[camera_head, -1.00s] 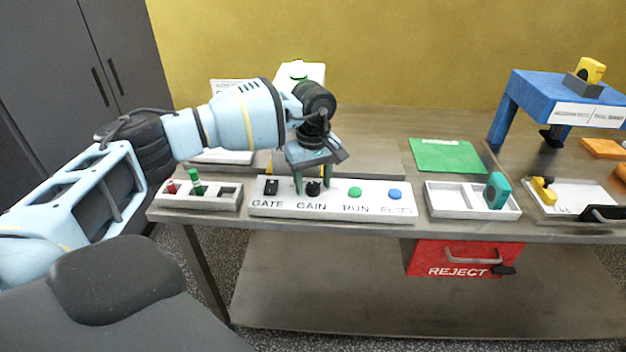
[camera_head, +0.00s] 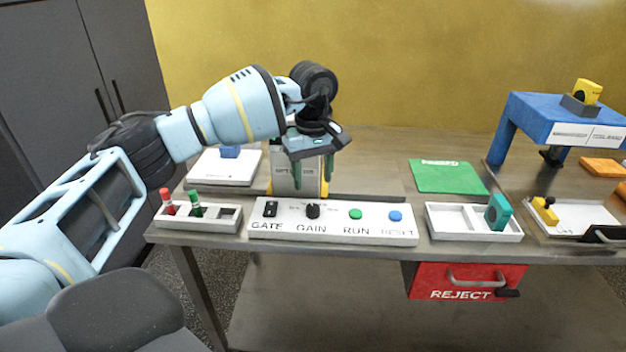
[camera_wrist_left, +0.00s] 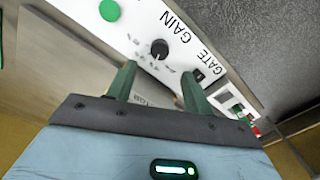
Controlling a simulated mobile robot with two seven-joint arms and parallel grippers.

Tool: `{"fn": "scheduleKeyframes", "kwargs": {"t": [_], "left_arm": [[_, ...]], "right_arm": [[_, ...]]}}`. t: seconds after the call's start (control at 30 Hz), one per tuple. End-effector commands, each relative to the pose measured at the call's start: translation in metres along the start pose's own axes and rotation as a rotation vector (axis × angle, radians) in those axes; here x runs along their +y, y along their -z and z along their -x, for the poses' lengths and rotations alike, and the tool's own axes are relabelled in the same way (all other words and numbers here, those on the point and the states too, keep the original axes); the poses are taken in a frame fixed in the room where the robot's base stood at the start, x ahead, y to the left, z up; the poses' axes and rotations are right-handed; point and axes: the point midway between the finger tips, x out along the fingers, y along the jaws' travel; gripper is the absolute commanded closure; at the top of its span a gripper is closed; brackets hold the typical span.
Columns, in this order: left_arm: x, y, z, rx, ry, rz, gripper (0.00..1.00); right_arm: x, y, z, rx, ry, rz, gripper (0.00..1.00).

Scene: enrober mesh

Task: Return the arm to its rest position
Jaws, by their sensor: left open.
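My left arm (camera_head: 240,108) comes in from the left. Its left gripper (camera_head: 313,180) hangs above the white control panel (camera_head: 333,231), fingers pointing down, open and empty. The black GAIN knob (camera_head: 313,211) stands on the panel below the fingers, apart from them. In the left wrist view, the two green fingers (camera_wrist_left: 157,88) are spread apart, and the GAIN knob (camera_wrist_left: 159,49) shows beyond them. My right gripper is not in view.
The panel also has the GATE switch (camera_head: 270,209), a green RUN button (camera_head: 355,214) and a blue button (camera_head: 395,216). A tray (camera_head: 226,224) with red and green pegs is left. A compartment tray (camera_head: 430,231) and blue stand (camera_head: 518,112) are right. A red REJECT drawer (camera_head: 440,280) is below.

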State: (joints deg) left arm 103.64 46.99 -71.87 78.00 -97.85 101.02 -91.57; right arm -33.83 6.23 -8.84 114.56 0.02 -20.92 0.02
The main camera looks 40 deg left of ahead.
Motion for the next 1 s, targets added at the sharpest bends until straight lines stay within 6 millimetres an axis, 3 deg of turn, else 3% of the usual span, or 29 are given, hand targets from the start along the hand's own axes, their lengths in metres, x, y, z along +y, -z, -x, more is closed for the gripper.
{"fn": "scheduleKeyframes", "kwargs": {"t": [0.43,0.57,0.67,0.8,1.0], "left_arm": [[0.001,-0.001,-0.001,-0.002,-0.001,-0.001,0.49],[0.008,-0.018,-0.015,-0.053,-0.019,-0.002,0.49],[0.022,-0.053,-0.040,-0.165,-0.058,0.011,0.49],[0.041,-0.127,-0.078,-0.412,-0.121,0.074,0.49],[0.054,-0.229,-0.104,-0.807,-0.157,0.258,0.49]], "right_arm": [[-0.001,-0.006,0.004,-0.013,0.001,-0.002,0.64],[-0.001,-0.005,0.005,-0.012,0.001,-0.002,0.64],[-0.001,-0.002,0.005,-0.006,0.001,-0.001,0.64],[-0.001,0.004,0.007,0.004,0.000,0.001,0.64],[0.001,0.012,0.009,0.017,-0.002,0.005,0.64]]}}
